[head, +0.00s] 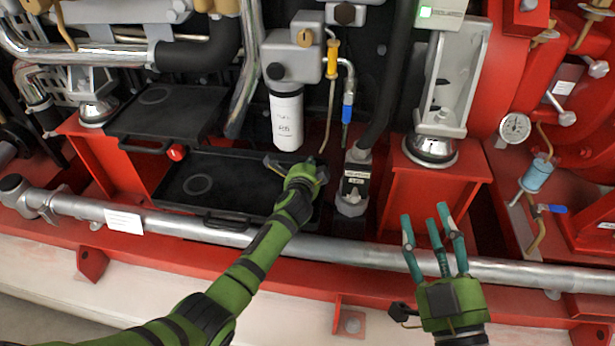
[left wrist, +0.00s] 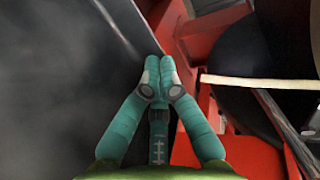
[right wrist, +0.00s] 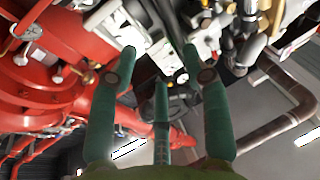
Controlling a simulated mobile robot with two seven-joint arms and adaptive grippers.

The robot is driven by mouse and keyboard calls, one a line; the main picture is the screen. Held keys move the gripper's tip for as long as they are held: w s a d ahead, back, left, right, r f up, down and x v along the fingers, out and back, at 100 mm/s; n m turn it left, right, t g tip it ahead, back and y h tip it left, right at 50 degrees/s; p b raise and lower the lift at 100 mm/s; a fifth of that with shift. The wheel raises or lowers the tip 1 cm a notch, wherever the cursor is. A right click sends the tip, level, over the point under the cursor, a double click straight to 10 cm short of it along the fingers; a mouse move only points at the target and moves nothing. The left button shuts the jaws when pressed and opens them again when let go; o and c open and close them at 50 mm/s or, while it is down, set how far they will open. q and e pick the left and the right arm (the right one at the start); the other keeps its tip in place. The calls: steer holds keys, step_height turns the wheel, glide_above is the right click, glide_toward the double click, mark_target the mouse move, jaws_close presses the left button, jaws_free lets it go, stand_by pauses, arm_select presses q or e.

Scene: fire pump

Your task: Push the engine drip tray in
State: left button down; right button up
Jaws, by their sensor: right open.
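Two flat black trays sit under the engine: an upper tray (head: 165,112) at the left and a lower, wider tray (head: 235,180) in front of it. Each has a handle on its front edge; I cannot tell by label which is the engine drip tray. My left gripper (head: 296,166) is over the right end of the lower tray. In the left wrist view its fingertips (left wrist: 160,75) meet, with nothing visible between them, beside a dark flat surface (left wrist: 60,90). Contact is unclear. My right gripper (head: 428,214) is open and empty, before the silver pipe.
A silver pipe (head: 390,252) runs across the front, just before the lower tray. A white filter (head: 287,118) hangs above the tray's right part. A red pedestal (head: 425,195) stands right of it. A gauge (head: 514,128) is at the right.

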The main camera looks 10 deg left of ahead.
arm_select(q)
steer(key=shift+w+a+b, duration=0.1)
steer(key=shift+w+b, duration=0.75)
steer(key=shift+w, duration=1)
arm_select(e)
steer(key=s+a+r+n+t+y, duration=0.1)
steer(key=s+r+n+t+y, duration=0.1)
steer(key=s+r+t+y, duration=0.3)
steer(key=shift+s+a+r+n+y, duration=0.15)
steer(key=shift+s+r+n+y, duration=0.35)
steer(key=shift+s+r, duration=1.3)
arm_select(q)
steer(key=shift+r, duration=0.1)
arm_select(e)
steer(key=shift+w+r, duration=0.6)
steer(key=shift+w, duration=0.1)
